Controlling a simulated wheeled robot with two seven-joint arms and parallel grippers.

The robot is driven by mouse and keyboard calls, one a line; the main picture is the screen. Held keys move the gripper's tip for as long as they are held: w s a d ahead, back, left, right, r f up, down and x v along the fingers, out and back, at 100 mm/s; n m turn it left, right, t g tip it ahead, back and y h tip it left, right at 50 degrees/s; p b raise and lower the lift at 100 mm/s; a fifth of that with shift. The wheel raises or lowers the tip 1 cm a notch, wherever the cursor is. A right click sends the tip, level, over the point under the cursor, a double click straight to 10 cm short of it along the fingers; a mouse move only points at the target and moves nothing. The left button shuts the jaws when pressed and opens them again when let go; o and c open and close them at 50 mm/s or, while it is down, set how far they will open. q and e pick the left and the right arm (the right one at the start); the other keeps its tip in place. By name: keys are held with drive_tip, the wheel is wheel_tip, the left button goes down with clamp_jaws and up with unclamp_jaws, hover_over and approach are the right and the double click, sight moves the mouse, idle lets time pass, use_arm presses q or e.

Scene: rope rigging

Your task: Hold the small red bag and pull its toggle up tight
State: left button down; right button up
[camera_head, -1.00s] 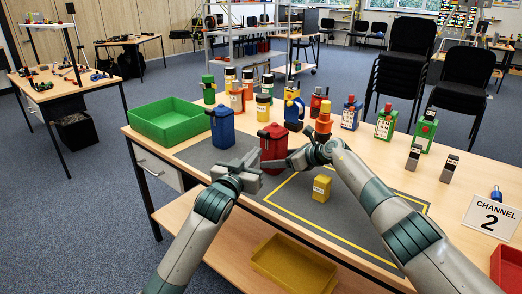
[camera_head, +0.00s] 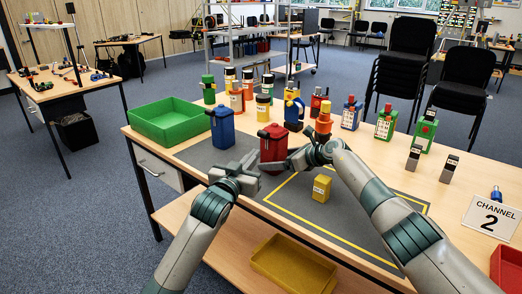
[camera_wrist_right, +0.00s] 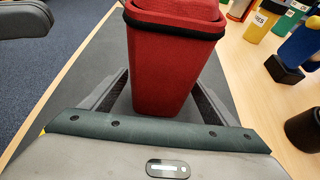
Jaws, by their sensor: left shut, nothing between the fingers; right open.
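The small red bag (camera_head: 273,143) stands upright on the grey mat. A darker red piece, perhaps its toggle, sticks out at its upper left in the head view. In the right wrist view the bag (camera_wrist_right: 168,75) shows a black band below its top. My right gripper (camera_head: 283,164) is open at the bag's lower front, and the right wrist view shows its fingers on either side of the bag's lower part; I cannot tell whether they touch it. My left gripper (camera_head: 251,163) is shut and empty, just left of and in front of the bag.
A blue bag (camera_head: 222,128) stands to the left, near a green tray (camera_head: 168,121). A yellow block (camera_head: 321,188) sits in front, inside the yellow outline. Several bottles and containers stand behind.

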sight(283, 158)
drive_tip(key=shift+p+v, duration=2.1)
drive_tip(key=shift+p, duration=0.6)
drive_tip(key=shift+p+v, duration=1.4)
drive_tip(key=shift+v, duration=0.05)
drive_tip(key=shift+p+v, duration=0.8)
drive_tip(key=shift+v, duration=0.15)
